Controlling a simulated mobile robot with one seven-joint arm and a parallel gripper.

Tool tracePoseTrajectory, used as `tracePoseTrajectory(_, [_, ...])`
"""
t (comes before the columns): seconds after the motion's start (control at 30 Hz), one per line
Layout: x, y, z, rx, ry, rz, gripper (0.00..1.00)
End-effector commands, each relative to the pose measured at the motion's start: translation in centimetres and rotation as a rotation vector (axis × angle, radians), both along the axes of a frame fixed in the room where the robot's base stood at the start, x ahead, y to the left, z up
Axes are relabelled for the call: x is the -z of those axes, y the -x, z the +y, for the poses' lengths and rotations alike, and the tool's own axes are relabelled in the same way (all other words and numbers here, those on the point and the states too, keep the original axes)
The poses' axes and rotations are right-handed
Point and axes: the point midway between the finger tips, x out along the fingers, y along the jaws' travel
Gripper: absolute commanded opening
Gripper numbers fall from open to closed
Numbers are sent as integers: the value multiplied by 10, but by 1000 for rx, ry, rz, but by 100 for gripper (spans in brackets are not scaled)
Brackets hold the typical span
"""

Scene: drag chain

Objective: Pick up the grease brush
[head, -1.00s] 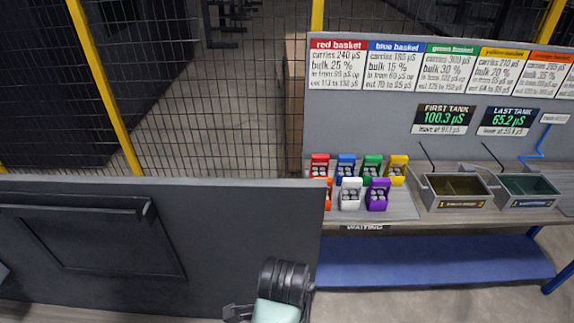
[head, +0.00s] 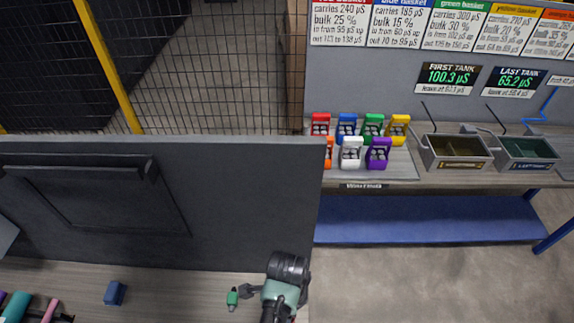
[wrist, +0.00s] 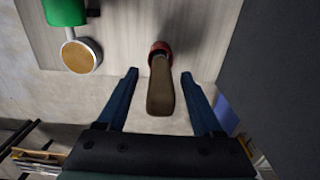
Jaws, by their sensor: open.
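A brown handle (wrist: 160,88) with a red collar (wrist: 160,48) shows in the wrist view. It looks like the grease brush, though no bristles can be made out. It lies between the two blue fingers of my gripper (wrist: 158,75), which is open with a gap on each side of the handle. The handle's near end reaches past the edge of the light wood surface in the picture. In the head view my gripper (head: 248,291) is low at the centre, over the bench, and I cannot pick out the brown handle there.
A green object (head: 232,298) lies left of my gripper; in the wrist view a green piece (wrist: 65,10) has a round tan-faced end. A blue block (head: 115,293) lies farther left. A dark panel (head: 230,205) stands behind the bench. Coloured holders and two trays (head: 455,165) stand on another table.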

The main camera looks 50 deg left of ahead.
Motion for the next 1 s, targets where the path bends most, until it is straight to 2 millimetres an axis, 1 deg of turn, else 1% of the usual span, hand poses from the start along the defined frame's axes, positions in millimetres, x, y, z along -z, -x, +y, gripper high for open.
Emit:
tracePoseTrajectory(0.13, [0, 0, 0, 0, -1, -1, 68])
tracePoseTrajectory(0.17, [0, 0, 0, 0, -1, -1, 64])
tracePoseTrajectory(0.2, [0, 0, 0, 0, -1, -1, 57])
tracePoseTrajectory(0.37, [0, 0, 0, 0, -1, -1, 28])
tracePoseTrajectory(0.5, [-1, 0, 0, 0, -1, -1, 3])
tracePoseTrajectory(0.53, [-1, 0, 0, 0, -1, -1, 0])
tracePoseTrajectory(0.87, [-1, 0, 0, 0, -2, -1, 0])
tracePoseTrajectory(1.0, [-10, -1, 1, 0, -2, -3, 0])
